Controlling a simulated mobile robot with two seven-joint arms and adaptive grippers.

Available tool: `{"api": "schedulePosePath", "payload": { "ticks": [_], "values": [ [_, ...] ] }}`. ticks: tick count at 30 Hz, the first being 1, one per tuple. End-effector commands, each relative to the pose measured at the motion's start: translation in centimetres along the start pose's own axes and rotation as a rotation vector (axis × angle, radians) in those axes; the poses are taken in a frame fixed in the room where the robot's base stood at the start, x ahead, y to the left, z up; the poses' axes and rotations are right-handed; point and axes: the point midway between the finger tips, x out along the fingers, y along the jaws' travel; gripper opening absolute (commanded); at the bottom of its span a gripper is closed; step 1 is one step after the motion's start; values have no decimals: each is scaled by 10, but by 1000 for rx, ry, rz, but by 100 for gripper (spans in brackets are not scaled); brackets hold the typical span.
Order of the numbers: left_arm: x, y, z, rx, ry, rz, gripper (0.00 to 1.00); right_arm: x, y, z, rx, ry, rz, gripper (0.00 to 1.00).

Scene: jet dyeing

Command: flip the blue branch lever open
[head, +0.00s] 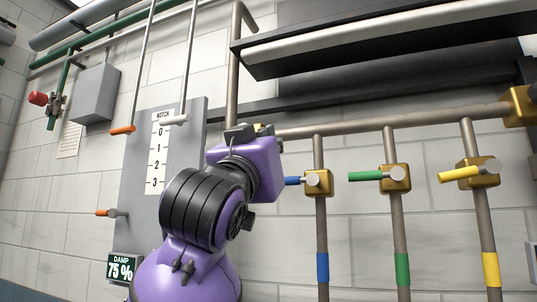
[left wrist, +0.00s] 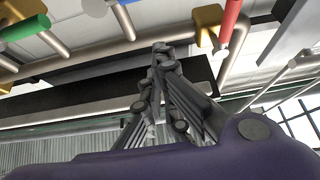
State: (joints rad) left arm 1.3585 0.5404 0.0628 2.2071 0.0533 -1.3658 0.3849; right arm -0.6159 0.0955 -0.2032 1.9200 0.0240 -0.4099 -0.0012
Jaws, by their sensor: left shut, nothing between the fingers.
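The blue branch lever (head: 292,181) points left, level, from its brass valve (head: 326,189) on the leftmost branch pipe in the head view. A blue band (head: 322,267) marks the same pipe lower down. My left gripper (head: 240,133) is left of the blue lever and higher, its fingers mostly hidden behind the wrist. In the left wrist view the left gripper (left wrist: 162,52) is shut and empty, its fingertips together. My right gripper is not in view.
The green lever (head: 365,176) and yellow lever (head: 460,173) stand on the pipes to the right. A red lever (left wrist: 230,18) shows in the left wrist view. A notch panel (head: 140,215) with orange-tipped levers is at left. A dark ledge (head: 370,45) overhangs above.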

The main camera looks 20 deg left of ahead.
Motion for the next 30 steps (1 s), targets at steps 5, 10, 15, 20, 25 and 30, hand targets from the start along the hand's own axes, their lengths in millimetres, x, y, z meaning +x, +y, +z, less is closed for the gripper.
{"api": "schedulePosePath", "payload": {
  "ticks": [5, 10, 15, 20, 25, 30],
  "values": [
    [40, 0, -1, 1, -1, 0, 0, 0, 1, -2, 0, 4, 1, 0],
    [39, 0, 22, 2, -3, 0, 0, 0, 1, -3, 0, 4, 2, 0],
    [33, 0, 34, 1, 1, 1, 0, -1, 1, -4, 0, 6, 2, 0],
    [32, 0, 38, 1, 1, 0, 0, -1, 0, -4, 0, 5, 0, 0],
    [32, 0, 38, 1, 1, 1, 0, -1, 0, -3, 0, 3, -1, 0],
    [33, 0, 39, -3, 0, -2, 0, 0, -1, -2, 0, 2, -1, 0]
  ]
}}
